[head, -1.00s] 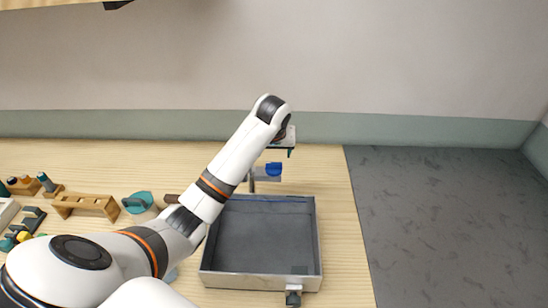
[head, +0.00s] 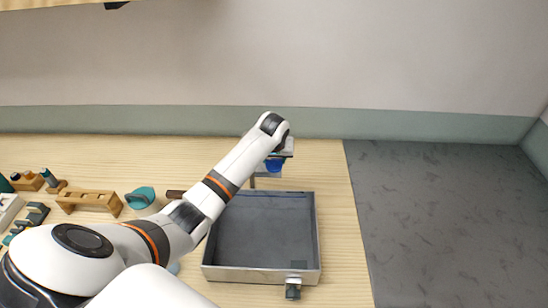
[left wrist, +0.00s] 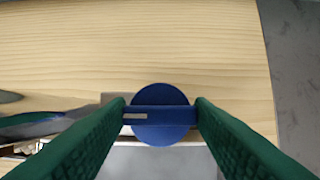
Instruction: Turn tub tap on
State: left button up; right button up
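The tub (head: 245,276) is a grey, open-topped basin on the wooden table. Its tap stands at the back edge with a round blue knob (head: 274,166), partly hidden by my left gripper (head: 284,149). In the left wrist view the blue knob (left wrist: 160,132) has a raised bar running left to right across its top. The green fingers of my left gripper (left wrist: 160,106) are spread apart, one at each end of the bar. I cannot tell whether they touch it. My right gripper is not in view.
A wooden rack (head: 88,202), a teal object (head: 139,198) and small tools are at the left of the table. A small dark fitting (head: 293,288) sticks out of the tub's front. The dark grey surface (head: 440,220) at the right is clear.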

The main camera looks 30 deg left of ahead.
pick_arm(q)
jog(key=shift+c, duration=1)
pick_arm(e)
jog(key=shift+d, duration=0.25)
